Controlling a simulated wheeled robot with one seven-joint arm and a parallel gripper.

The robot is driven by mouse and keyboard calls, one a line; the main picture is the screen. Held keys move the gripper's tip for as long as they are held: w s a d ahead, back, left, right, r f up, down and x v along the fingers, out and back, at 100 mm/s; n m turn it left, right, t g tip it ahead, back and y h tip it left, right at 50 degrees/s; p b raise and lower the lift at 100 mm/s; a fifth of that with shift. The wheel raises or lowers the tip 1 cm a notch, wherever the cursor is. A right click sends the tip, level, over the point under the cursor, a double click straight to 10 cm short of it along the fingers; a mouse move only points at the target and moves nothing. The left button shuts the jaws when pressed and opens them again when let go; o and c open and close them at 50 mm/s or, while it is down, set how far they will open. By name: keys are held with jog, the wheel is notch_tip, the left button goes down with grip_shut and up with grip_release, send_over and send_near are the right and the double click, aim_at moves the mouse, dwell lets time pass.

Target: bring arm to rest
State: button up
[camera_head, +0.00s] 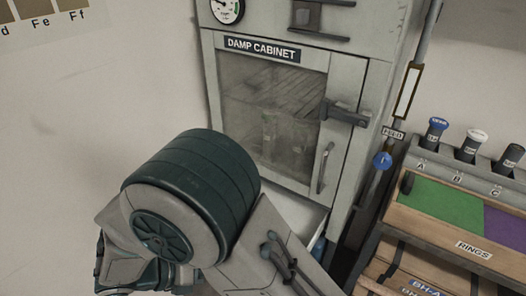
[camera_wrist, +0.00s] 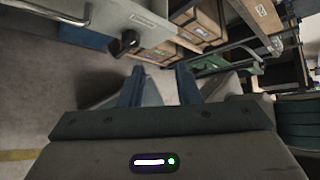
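My arm (camera_head: 190,205) is folded in the lower middle of the head view, with a dark ribbed joint housing in front of the damp cabinet. My gripper (camera_wrist: 160,76) shows only in the wrist view. Its two dark blue fingers stand apart, with a gap between them, and I see nothing held. In the head view the gripper is out of sight.
The damp cabinet (camera_head: 345,85) stands behind my arm, its glass door shut. The wrist view shows boxes (camera_wrist: 200,22), a dark knob (camera_wrist: 128,40) and open floor (camera_wrist: 35,90) at left.

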jog(key=d+r+m+y+p, duration=0.2)
jog(key=d+r+m, duration=0.4)
jog(key=m, duration=0.5)
jog(key=d+r+m+g+y+p, duration=0.1)
jog(key=d+r+m+y, duration=0.4)
jog(key=d+m, duration=0.6)
jog(key=d+r+m+g+y+p, duration=0.1)
jog(key=d+r+m+y+p, duration=0.1)
jog(key=d+r+m, duration=0.6)
jog(key=d+m+y, duration=0.1)
jog(key=m, duration=0.3)
jog(key=shift+w+y+p, duration=0.3)
jog(key=shift+w+p, duration=0.05)
jog(key=shift+w, duration=0.05)
